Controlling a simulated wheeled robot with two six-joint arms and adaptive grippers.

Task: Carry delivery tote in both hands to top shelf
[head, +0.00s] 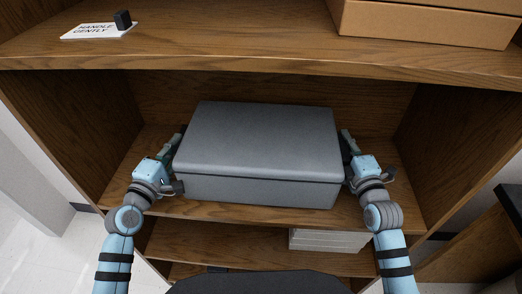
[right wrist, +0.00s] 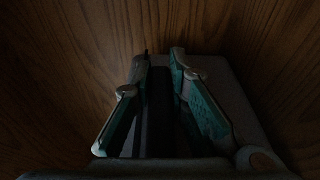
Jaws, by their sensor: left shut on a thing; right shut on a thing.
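The delivery tote (head: 262,142) is a grey lidded box in the middle of the head view. It is inside a shelf bay below the top board; I cannot tell whether it touches the shelf under it. My left gripper (head: 177,146) is shut on its left side and my right gripper (head: 347,144) is shut on its right side. In the right wrist view, the green-sided fingers of my right gripper (right wrist: 160,75) are on either side of a dark strip of the tote (right wrist: 160,110). The top shelf (head: 230,50) runs across above the tote.
On the top shelf are a card reading "HANDLE GENTLY" (head: 92,31) with a small dark block (head: 123,20), and an orange-brown box (head: 425,20) at right. Clear board lies between them. White stacked items (head: 325,239) lie on a lower shelf. Wooden side walls flank the bay.

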